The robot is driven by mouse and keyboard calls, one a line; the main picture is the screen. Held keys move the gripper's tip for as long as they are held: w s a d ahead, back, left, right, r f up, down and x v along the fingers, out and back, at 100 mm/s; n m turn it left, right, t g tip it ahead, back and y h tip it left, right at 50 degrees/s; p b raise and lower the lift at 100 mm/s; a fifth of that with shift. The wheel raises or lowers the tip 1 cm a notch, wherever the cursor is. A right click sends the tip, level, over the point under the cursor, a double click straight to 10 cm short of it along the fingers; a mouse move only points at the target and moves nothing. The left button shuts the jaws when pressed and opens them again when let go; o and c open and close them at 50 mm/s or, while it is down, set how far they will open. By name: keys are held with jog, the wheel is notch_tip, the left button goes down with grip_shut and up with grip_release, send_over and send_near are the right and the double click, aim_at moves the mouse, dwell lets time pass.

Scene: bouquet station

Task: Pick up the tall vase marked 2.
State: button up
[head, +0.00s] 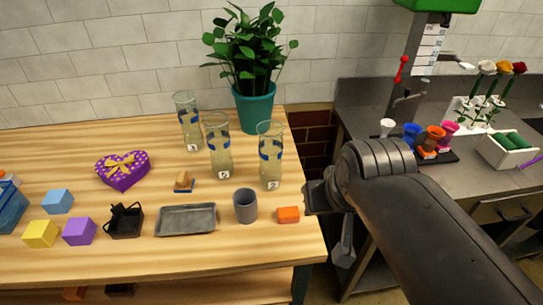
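Three tall clear glass vases with blue bands and small number labels stand on the wooden table. One is at the back left (188,120), one in the middle (218,146) and one at the right (270,155). The labels are tiny; the right vase's seems to read 2, but I cannot be sure of any. All three are upright. My gripper (328,205) is at the table's right edge, right of the right vase and apart from it. My arm partly hides it, and its fingers cannot be made out clearly.
A potted plant (255,106) stands behind the vases. A grey cup (245,205), an orange block (288,215) and a metal tray (186,220) lie in front. A purple heart box (122,170) is left. A grey counter (375,150) stands right, beyond a gap.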

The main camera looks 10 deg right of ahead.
jog(key=o, duration=1)
jog(key=shift+o, duration=0.2)
notch_tip(320, 180, up, 5)
jog(key=m+g+h, duration=0.1)
jog(key=m, duration=0.3)
send_over(270, 141)
jog(key=x, duration=0.3)
jog(key=s+x, duration=0.1)
jog(key=x, duration=0.6)
jog(key=shift+s+a+f, duration=0.2)
jog(key=shift+a+f, duration=0.05)
jog(key=shift+f, duration=0.1)
